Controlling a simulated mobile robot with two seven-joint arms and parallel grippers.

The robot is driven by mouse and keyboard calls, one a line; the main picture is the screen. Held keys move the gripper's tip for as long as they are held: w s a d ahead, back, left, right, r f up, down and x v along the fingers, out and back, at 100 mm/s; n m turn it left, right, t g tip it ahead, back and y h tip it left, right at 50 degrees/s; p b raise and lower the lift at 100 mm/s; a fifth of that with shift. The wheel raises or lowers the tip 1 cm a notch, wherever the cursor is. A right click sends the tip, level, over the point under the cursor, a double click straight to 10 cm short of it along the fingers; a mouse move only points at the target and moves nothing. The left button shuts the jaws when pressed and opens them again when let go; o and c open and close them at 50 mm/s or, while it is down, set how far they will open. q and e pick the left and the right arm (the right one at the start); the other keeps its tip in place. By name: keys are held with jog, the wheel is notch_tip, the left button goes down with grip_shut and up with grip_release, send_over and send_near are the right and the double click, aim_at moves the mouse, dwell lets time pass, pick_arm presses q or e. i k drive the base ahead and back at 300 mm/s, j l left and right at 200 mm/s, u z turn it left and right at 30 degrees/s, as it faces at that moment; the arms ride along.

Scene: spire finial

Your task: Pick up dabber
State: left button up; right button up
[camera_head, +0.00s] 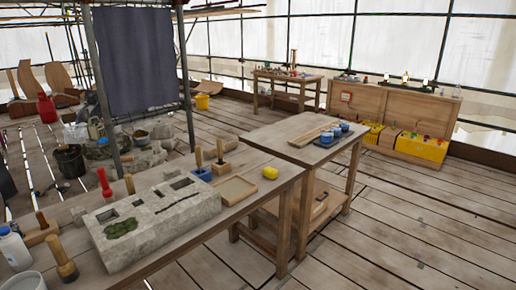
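I cannot tell for certain which tool is the dabber. A wooden tool with an upright handle and a thick round head (66,268) stands at the front left of the near workbench (150,280). Another wooden-handled tool (41,232) is just behind it. Farther along the bench, an upright wooden handle (198,157) rises at a small blue container (202,174), and another handle (220,149) rises from a wooden block (221,167). Neither of my grippers is in view.
A long stone block (150,235) with cut recesses fills the bench's middle. A red-topped tool (104,182), a tray (235,190), a yellow object (270,172) and a white bottle (14,250) stand around it. A second table (285,140) adjoins at right. Floor at right is clear.

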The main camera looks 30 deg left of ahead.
aim_at(218, 141)
jog(key=i+u, duration=0.1)
jog(key=i, duration=0.55)
jog(key=i+l+u, duration=0.15)
jog(key=i, duration=0.55)
